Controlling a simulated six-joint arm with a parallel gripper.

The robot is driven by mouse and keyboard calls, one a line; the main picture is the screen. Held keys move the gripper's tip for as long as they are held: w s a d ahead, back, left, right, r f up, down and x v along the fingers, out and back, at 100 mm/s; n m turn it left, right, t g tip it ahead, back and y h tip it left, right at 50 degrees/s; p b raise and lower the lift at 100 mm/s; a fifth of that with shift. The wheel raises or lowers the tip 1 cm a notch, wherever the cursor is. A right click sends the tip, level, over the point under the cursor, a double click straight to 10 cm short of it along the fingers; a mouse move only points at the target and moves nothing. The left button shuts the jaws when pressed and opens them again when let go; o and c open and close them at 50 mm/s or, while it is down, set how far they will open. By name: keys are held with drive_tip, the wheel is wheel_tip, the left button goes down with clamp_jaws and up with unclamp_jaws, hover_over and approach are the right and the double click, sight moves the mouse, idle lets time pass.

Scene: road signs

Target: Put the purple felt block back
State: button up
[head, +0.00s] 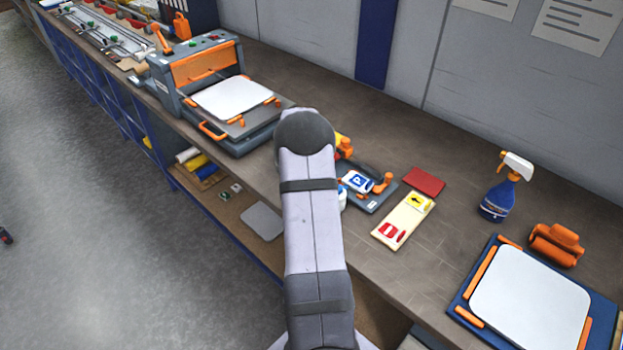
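I do not see a purple felt block in the head view; it may be hidden behind my arm. My arm rises through the middle of the picture and covers part of the workbench (440,265). My gripper cannot be seen, so what it holds, if anything, does not show. Just right of my arm, a small dark tray or fixture (377,199) holds a blue sign with a white P (357,181) and an orange-handled part (383,182). A yellow and red thing (343,146) is partly hidden by my arm.
A cream board (392,229) with small signs lies beside a red block (424,181). A blue spray bottle (499,192) and an orange roller-like tool (556,244) stand near a blue-framed white plate (530,305). An orange-grey press (205,85) stands left. Bare bench lies between board and bottle.

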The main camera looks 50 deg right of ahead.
drive_tip(key=shift+f, duration=0.1)
drive_tip(key=shift+f+b, duration=0.1)
drive_tip(key=shift+b, duration=0.2)
drive_tip(key=o, duration=0.9)
drive_tip(key=shift+r+p, duration=0.25)
drive_tip(key=shift+p, duration=0.05)
drive_tip(key=shift+r, duration=0.1)
drive_tip(key=b+v, duration=0.3)
drive_tip(key=v, duration=0.9)
